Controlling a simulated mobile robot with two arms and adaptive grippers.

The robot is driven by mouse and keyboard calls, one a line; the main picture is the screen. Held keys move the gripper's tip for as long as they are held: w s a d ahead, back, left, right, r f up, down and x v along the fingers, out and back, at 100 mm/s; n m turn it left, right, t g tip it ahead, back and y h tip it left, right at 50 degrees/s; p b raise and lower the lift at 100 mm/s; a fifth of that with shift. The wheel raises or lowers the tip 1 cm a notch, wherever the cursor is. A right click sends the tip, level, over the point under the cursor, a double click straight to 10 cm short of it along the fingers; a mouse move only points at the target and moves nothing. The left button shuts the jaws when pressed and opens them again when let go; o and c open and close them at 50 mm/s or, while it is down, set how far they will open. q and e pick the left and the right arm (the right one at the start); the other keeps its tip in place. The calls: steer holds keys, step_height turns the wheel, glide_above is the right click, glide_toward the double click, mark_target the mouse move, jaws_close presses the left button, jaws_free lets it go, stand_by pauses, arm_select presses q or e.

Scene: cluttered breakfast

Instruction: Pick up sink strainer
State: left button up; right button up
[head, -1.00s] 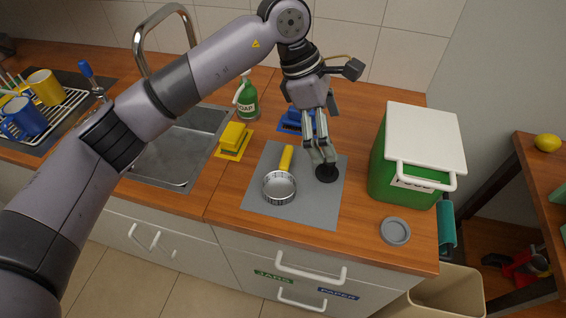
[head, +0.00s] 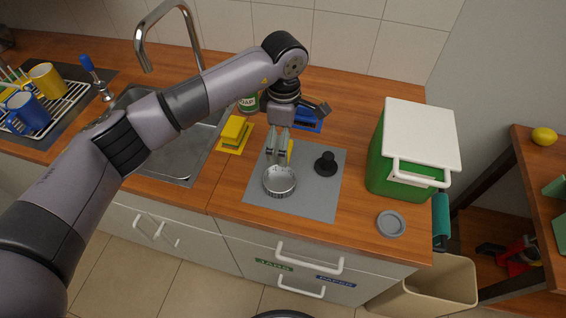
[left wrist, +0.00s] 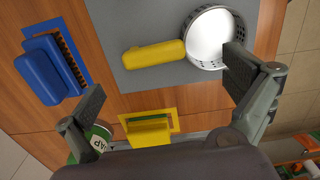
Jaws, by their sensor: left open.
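The sink strainer (head: 279,181) is a round metal basket with a perforated rim and a yellow handle. It lies on the grey mat (head: 318,207), handle pointing to the back. In the left wrist view, its basket (left wrist: 213,40) is at the top right and its yellow handle (left wrist: 153,55) runs left from it. My left gripper (head: 277,158) is open and empty, above the strainer near where handle and basket meet, and partly hides the handle. In the left wrist view, its fingers (left wrist: 166,82) are spread wide, one overlapping the basket's edge. My right gripper is not in view.
A black stopper (head: 325,165) stands on the mat right of the strainer. A yellow sponge (head: 234,130), a blue brush or block (head: 308,117) and a soap bottle (head: 249,104) are behind. A green bin (head: 385,165) and grey lid (head: 390,223) are right; the sink is left.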

mark_target(279, 182)
arm_select(q)
steer(key=shift+d+f+p, duration=0.1)
steer(key=shift+f+p, duration=0.3)
steer(key=shift+f, duration=0.2)
steer(key=f, duration=0.1)
steer(key=f+p, duration=0.1)
steer(key=f, duration=0.1)
steer(key=shift+d+f, duration=0.2)
steer(key=shift+f, duration=0.45)
steer(key=c, duration=1.3)
